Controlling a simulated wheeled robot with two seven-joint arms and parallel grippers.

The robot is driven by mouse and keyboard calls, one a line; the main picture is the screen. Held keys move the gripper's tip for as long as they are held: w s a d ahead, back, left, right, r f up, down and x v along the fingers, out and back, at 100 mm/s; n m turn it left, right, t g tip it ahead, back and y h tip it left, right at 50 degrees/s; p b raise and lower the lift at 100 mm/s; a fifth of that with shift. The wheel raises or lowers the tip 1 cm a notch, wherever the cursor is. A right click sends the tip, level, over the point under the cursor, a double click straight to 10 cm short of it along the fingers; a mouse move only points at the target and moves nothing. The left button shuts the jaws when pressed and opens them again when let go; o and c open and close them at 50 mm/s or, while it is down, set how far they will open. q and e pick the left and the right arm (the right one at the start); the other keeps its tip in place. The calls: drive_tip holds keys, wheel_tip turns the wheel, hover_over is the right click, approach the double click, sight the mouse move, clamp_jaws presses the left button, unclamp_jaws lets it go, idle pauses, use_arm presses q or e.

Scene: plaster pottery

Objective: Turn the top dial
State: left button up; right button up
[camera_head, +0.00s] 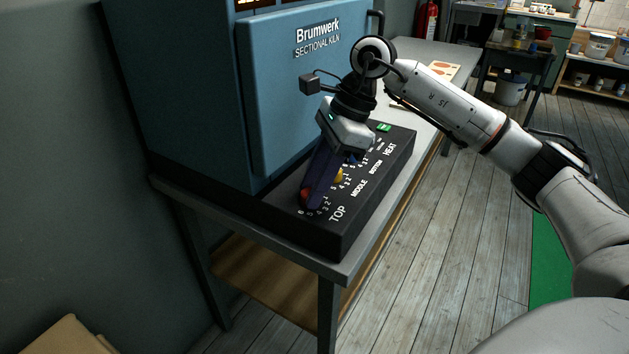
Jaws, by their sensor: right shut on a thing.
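The black control panel (345,222) of the blue kiln (300,100) lies on a grey table, with labels TOP, MIDDLE, BOTTOM and HEAT. The top dial (306,194) is red and sits beside the TOP label at the panel's near end. My right gripper (308,203) reaches down over the panel and is shut on the top dial, partly hiding it. A yellow dial (339,175) shows just right of the fingers. A blue dial (354,158) is farther along, partly hidden. My left gripper is not in view.
The grey table (335,268) has a wooden lower shelf (265,273). A green button (384,127) is at the panel's far end. A wall stands close at left. A cardboard box (62,338) is at lower left. The wooden floor at right is open.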

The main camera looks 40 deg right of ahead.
idle(0.4)
drive_tip(key=o, duration=1)
drive_tip(key=shift+o, duration=0.2)
drive_tip(key=shift+r, duration=0.1)
drive_tip(key=v, duration=1)
drive_tip(key=shift+p, duration=0.35)
drive_tip(key=shift+w, duration=0.1)
